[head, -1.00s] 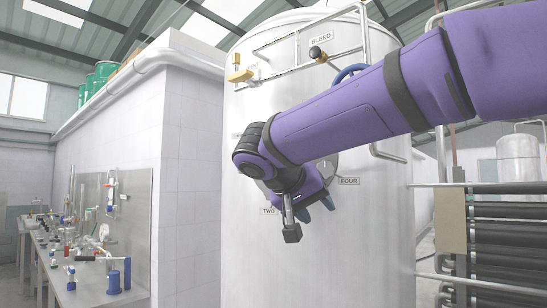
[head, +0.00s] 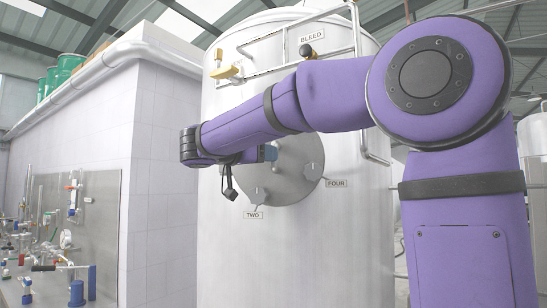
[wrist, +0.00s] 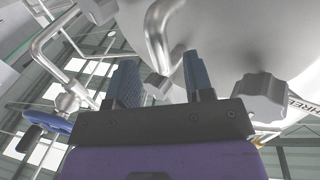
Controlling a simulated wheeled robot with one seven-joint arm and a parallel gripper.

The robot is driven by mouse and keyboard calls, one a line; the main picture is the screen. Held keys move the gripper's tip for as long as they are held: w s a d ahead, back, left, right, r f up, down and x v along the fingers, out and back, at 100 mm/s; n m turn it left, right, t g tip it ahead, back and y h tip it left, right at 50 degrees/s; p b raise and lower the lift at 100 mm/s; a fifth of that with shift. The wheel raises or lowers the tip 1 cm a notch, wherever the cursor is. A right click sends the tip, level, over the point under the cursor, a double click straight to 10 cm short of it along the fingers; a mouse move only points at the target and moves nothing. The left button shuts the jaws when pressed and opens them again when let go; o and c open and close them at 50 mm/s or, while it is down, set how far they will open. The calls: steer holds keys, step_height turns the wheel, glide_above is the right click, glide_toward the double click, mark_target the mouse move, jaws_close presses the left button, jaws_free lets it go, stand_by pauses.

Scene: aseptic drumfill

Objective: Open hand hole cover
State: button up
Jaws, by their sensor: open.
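The hand hole cover (head: 290,186) is a round grey metal disc on the front of the white tank, partly hidden by my arm. Labels TWO (head: 253,215) and FOUR (head: 336,183) sit beside its rim. In the wrist view a grey lobed knob (wrist: 261,98) stands at the right by a THREE label (wrist: 301,103). A bent metal handle (wrist: 157,32) rises behind the fingers. My gripper (wrist: 160,72) is open, its two blue fingers apart around the view of the handle's lower end; contact cannot be told. My gripper also shows at the cover's upper left (head: 262,154).
White pipework with a BLEED label (head: 311,37) and a yellow-handled valve (head: 226,71) lies above the cover. A blue handwheel (wrist: 50,122) is at the left in the wrist view. A bench with valves (head: 66,270) stands at the left.

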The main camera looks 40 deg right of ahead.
steer(key=shift+w+d, duration=0.2)
steer(key=shift+d, duration=0.85)
steer(key=shift+w+d, duration=0.15)
steer(key=shift+d, duration=0.9)
jaws_close()
